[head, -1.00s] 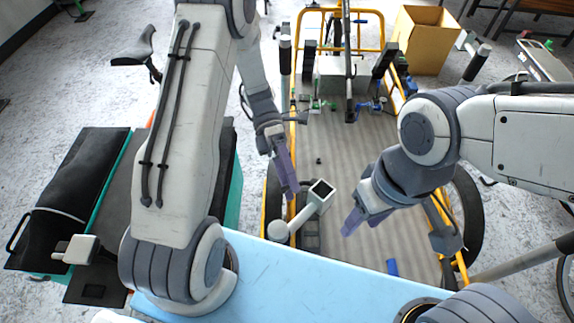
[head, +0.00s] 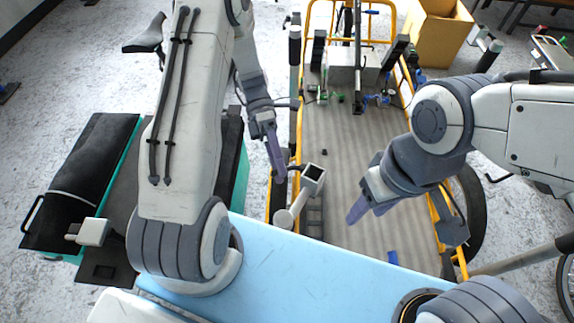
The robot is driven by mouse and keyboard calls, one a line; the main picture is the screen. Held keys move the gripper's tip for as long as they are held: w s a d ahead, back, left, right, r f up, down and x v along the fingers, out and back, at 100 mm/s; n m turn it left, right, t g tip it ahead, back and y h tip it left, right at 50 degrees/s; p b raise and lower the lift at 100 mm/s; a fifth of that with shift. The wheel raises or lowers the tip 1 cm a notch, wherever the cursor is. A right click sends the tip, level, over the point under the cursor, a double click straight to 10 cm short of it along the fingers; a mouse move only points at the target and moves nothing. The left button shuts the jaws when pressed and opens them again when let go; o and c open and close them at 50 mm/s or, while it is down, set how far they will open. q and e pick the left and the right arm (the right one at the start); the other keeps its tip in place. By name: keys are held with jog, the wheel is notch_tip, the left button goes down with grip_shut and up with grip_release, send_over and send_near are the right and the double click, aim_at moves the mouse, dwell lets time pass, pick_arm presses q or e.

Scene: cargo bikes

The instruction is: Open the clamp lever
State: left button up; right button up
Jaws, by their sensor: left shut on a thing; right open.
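The cargo bike (head: 350,139) has a long grey bed inside a yellow frame. My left gripper (head: 279,172) reaches down at the bed's left rail, with its purple-grey fingers close together. It is shut on a small dark piece (head: 294,167) at that rail, which looks like the clamp lever. The fingers hide much of the lever, and its exact angle cannot be told. My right gripper (head: 362,207) is open and empty above the right part of the bed, apart from the rail.
A grey box (head: 352,67) and small green and blue tools lie at the bed's far end. A cardboard box (head: 438,38) stands behind right. A teal-edged case with a black top (head: 82,180) is at left. A light blue surface (head: 290,268) is in front.

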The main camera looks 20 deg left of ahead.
pick_arm(q)
jog(key=a+p, duration=0.1)
jog(key=a, duration=0.6)
jog(key=shift+w+a+r+p, duration=0.25)
jog(key=shift+a+r+p, duration=0.05)
jog(key=shift+a+p, duration=0.1)
dwell(0.3)
jog(key=shift+p, duration=0.3)
dwell(0.4)
